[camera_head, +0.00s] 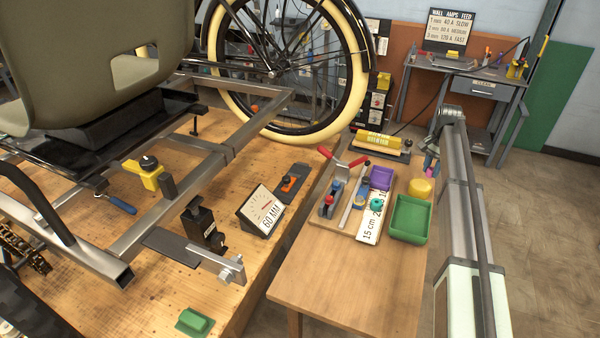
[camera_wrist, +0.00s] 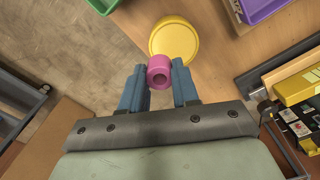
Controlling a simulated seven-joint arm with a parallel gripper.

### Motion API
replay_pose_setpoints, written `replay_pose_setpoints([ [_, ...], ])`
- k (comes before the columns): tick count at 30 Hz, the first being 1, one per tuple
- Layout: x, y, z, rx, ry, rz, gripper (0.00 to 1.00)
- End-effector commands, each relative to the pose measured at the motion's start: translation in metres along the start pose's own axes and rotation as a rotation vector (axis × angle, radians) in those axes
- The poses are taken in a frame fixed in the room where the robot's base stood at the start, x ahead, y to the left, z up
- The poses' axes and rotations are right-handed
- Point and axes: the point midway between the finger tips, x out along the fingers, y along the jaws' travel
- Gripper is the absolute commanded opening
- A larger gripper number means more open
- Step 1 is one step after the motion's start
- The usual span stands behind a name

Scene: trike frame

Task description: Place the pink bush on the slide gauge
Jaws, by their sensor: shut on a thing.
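The pink bush (camera_wrist: 159,72) is a short ring with a hole. It is held between the two blue fingers of my gripper (camera_wrist: 159,88), which is shut on it. A gauge with a dial marked 60 MM (camera_head: 262,211) stands on the wooden bench, left of the small table. A dark plate with an orange slider (camera_head: 290,184) lies just behind it; I take these together as the slide gauge. The bush is well away from them.
A yellow round tub (camera_head: 421,188) is near the bush; it also shows in the wrist view (camera_wrist: 173,38). A green tray (camera_head: 410,220), a purple box (camera_head: 381,178) and a red-handled clamp (camera_head: 342,160) share the small table. The trike frame (camera_head: 190,183) overhangs the bench.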

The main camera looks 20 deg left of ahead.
Motion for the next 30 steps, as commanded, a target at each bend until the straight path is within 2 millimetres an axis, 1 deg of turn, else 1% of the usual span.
replay_pose_setpoints([
  [1, 0.000, 0.021, 0.021, -0.063, 0.000, 0.000, 0.02],
  [9, -0.003, 0.093, 0.091, -0.346, 0.000, 0.000, 0.02],
  [12, -0.004, 0.114, 0.114, -0.417, 0.000, 0.000, 0.02],
  [15, -0.005, 0.131, 0.134, -0.472, 0.000, 0.000, 0.02],
  [18, -0.005, 0.142, 0.153, -0.518, 0.000, 0.000, 0.02],
  [21, -0.006, 0.149, 0.175, -0.563, -0.001, 0.000, 0.02],
  [23, -0.006, 0.146, 0.189, -0.597, -0.002, 0.000, 0.02],
  [26, -0.007, 0.131, 0.200, -0.634, -0.003, 0.001, 0.02],
  [30, -0.009, 0.105, 0.210, -0.675, -0.005, 0.002, 0.02],
])
